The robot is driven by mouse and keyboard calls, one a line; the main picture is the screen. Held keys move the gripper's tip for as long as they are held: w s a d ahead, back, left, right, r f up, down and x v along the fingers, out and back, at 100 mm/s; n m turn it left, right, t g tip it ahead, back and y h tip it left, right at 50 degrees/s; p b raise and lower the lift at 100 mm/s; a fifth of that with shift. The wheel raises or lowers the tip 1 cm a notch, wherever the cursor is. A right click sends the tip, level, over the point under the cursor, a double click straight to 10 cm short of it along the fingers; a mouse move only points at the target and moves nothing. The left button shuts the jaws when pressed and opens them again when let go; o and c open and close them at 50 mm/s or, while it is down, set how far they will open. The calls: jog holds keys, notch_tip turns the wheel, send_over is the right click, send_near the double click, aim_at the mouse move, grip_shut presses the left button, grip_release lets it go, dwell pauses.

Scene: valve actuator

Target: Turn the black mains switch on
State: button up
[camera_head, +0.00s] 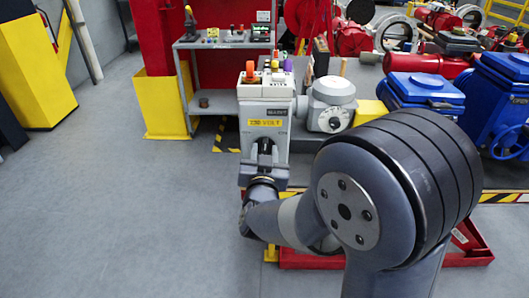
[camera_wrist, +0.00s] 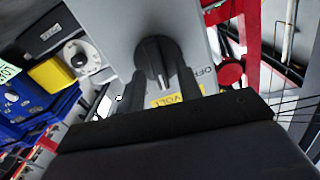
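The black mains switch (camera_wrist: 153,62) is a round rotary knob with a raised grip bar, on the front of a grey box (camera_head: 264,109). The box carries a yellow VOLT label (camera_head: 265,123). In the wrist view, OFF lettering (camera_wrist: 204,76) is beside the knob. My gripper (camera_wrist: 160,72) faces the knob, with one dark finger on each side of it. The fingers look apart; whether they touch the knob is unclear. In the head view my gripper (camera_head: 263,160) is at the lower front of the box, and the switch is hard to make out there.
Coloured buttons (camera_head: 265,71) top the box. A grey unit with a round dial (camera_head: 332,105) stands to its right, then blue actuators (camera_head: 425,92). A red base (camera_head: 310,260) lies below. A shelf (camera_head: 225,43) stands behind. The floor at left is clear.

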jog(key=shift+c, duration=0.5)
grip_shut()
jog(key=shift+b, duration=0.35)
jog(key=m+b, duration=0.2)
jog(key=b, duration=0.1)
jog(key=shift+d+f+m, duration=0.1)
jog(key=shift+f+m, duration=0.15)
jog(key=shift+m, duration=0.05)
jog(key=m+b, duration=0.4)
jog(key=shift+d+r+b, duration=0.1)
jog(key=shift+b, duration=0.3)
jog(key=shift+m, duration=0.3)
jog(key=shift+o, duration=0.5)
grip_release()
jog(key=shift+s, duration=0.15)
